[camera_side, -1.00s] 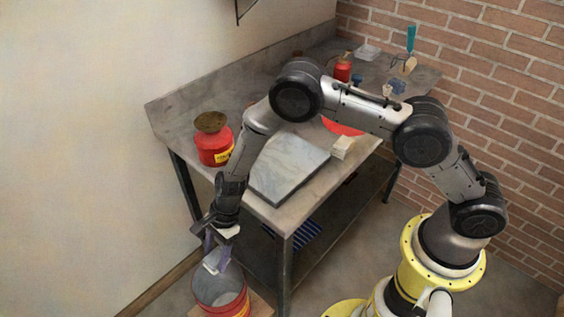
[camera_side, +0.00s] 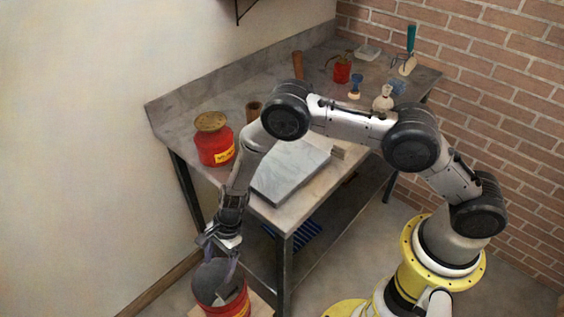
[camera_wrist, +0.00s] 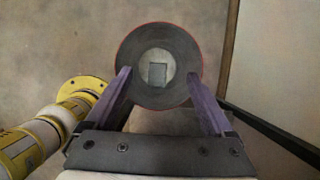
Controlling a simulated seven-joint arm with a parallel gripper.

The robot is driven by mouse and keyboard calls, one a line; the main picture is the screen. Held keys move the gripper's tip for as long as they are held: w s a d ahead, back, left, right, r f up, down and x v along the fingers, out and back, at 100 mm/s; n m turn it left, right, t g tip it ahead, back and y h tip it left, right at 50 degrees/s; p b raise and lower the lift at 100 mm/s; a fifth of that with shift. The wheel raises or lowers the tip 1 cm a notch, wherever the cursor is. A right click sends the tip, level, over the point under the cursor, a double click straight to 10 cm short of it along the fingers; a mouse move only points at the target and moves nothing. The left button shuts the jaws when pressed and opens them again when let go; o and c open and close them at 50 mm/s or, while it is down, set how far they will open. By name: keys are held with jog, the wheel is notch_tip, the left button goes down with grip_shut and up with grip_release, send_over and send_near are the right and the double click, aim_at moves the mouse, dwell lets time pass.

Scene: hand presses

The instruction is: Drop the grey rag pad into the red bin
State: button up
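The red bin (camera_side: 240,306) stands low at the front left corner of the workbench, and its round rim also shows in the wrist view (camera_wrist: 199,52). A small grey square, which looks like the grey rag pad (camera_wrist: 158,74), lies inside the bin near the middle of its pale floor. My gripper (camera_side: 219,262) is over the bin, pointing down. Its purple fingers are spread wide and nothing is between them; in the wrist view the gripper (camera_wrist: 159,76) frames the bin mouth. In the side view the pad is not clearly visible.
The workbench (camera_side: 190,110) stands behind the bin. It holds a red can with a brown lid (camera_side: 214,146), a grey slab (camera_side: 290,172) and a small red can (camera_side: 341,73). A striped blue thing (camera_side: 300,236) lies on the lower shelf. A wall is at the left.

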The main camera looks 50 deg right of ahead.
jog(key=shift+r, duration=0.1)
jog(key=a+r+v, duration=0.1)
jog(key=a+v, duration=0.1)
jog(key=v, duration=0.9)
jog(key=shift+r, duration=0.1)
